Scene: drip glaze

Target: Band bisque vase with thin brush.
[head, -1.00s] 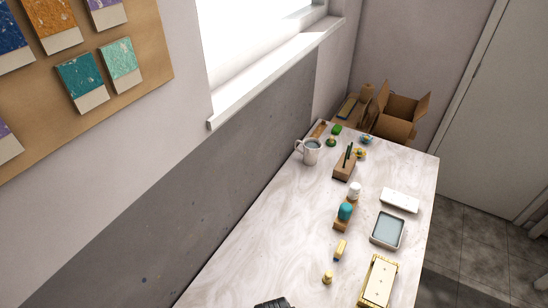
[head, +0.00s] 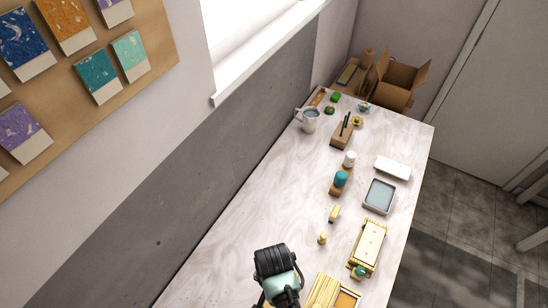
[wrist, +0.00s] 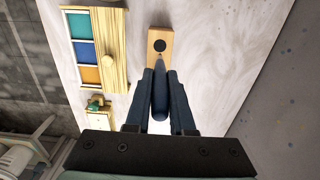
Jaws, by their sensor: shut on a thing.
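My gripper (wrist: 160,73) is shut on a dark blue tapered tool (wrist: 159,100), which looks like the thin brush. Its narrow end points toward a small wooden block (wrist: 153,34) with a round black spot on it. I cannot tell whether they touch. In the head view my gripper (head: 279,283) is over the near part of the table, and the brush cannot be made out. A small white piece (head: 349,159) stands behind a teal piece (head: 341,178). A small cream piece (head: 322,239) stands nearer. I cannot tell which is the bisque vase.
A wooden box with coloured wells (wrist: 82,49) lies left of the block. A pale yellow box (head: 368,245), a water tray (head: 379,196), a white slab (head: 392,168), a brush holder (head: 342,134) and a mug (head: 308,119) stand along the table (head: 245,212). Its left middle is clear.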

